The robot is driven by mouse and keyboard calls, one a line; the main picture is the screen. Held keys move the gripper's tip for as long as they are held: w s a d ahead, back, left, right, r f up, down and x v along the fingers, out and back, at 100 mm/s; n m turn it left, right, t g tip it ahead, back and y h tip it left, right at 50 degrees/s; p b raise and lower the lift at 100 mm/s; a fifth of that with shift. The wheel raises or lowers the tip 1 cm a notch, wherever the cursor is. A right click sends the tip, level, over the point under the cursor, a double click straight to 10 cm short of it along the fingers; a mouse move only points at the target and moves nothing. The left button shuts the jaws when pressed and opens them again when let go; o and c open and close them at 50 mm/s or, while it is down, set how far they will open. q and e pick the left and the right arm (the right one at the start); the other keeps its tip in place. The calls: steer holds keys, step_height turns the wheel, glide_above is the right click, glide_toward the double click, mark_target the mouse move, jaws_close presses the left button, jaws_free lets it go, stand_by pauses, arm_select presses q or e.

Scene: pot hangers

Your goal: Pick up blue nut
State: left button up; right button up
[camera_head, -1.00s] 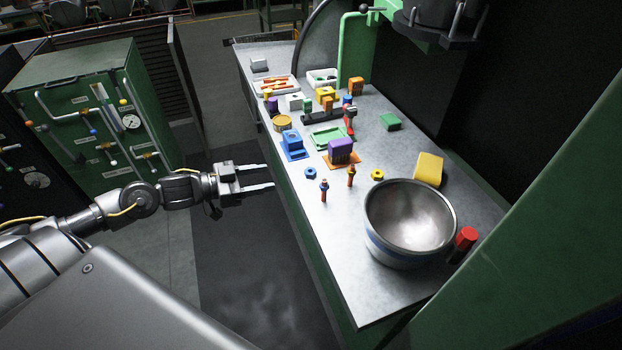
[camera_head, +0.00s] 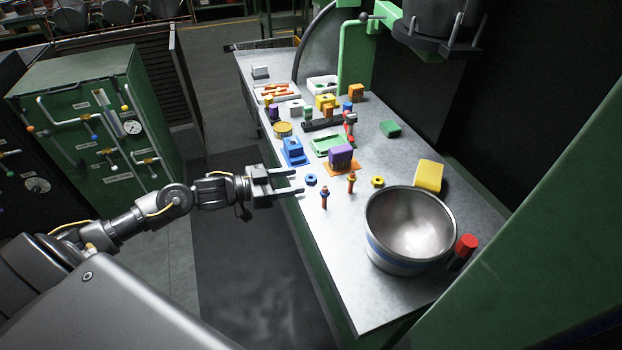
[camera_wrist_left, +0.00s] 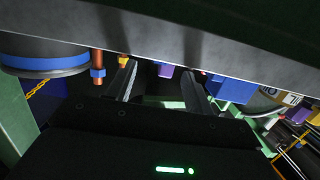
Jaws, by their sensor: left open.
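My right gripper is not in view.
Two upright bolts (camera_head: 324,197) and (camera_head: 351,183) and a yellow nut (camera_head: 378,181) stand near the blue nut. A blue block (camera_head: 293,152) and a purple block (camera_head: 341,157) are behind it. A large metal bowl (camera_head: 408,262) is at the front right.

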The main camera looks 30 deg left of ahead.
mark_target(305, 179)
arm_select(q)
steer(key=x, duration=0.3)
steer(key=shift+w+d, duration=0.2)
steer(key=shift+w, duration=0.05)
steer(key=c, duration=1.1)
steer(key=shift+o, duration=0.2)
steer(key=shift+r, duration=0.6)
steer(key=s+r, duration=1.1)
steer(key=s, duration=0.3)
steer(key=shift+a+r+p, duration=0.4)
